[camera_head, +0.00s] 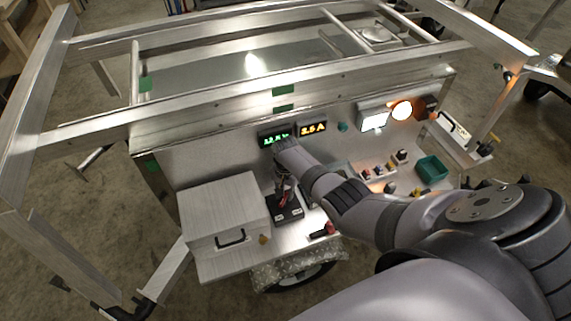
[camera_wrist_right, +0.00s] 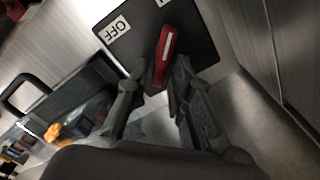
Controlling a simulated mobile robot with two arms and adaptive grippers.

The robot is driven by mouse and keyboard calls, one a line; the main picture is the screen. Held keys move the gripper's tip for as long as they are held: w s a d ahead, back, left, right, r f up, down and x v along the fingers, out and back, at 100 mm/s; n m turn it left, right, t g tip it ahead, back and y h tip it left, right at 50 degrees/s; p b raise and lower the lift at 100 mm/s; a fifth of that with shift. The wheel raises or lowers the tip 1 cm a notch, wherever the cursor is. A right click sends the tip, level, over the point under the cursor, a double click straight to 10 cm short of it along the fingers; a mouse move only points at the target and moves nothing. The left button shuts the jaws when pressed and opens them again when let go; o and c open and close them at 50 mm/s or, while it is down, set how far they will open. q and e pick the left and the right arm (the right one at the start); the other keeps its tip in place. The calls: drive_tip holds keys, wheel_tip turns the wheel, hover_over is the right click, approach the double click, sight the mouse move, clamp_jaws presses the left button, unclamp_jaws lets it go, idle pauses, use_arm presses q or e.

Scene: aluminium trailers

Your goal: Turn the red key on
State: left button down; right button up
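The red key (camera_wrist_right: 165,50) stands out from a black plate (camera_wrist_right: 200,38) in the right wrist view. A white "OFF" label (camera_wrist_right: 115,28) shows upside down beside it, and another label is cut off at the top edge. My right gripper (camera_wrist_right: 161,72) has one finger on each side of the key's near end. The fingers look apart, with a gap showing below the key; contact is hard to judge. In the head view the right gripper (camera_head: 284,186) hangs over the black plate (camera_head: 290,212), with the red key (camera_head: 284,200) small and partly hidden. My left gripper is out of view.
A metal box (camera_head: 222,208) with a black handle stands left of the plate. A separate red-handled part (camera_head: 325,230) lies to the right. Behind are a green display (camera_head: 275,138) and an amber display (camera_head: 313,128). A green bin (camera_head: 432,169) sits further right.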

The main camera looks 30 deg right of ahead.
sight(286, 195)
drive_tip(key=shift+o, duration=0.9)
wheel_tip(286, 195, up, 12)
drive_tip(key=shift+f, duration=0.1)
idle(0.4)
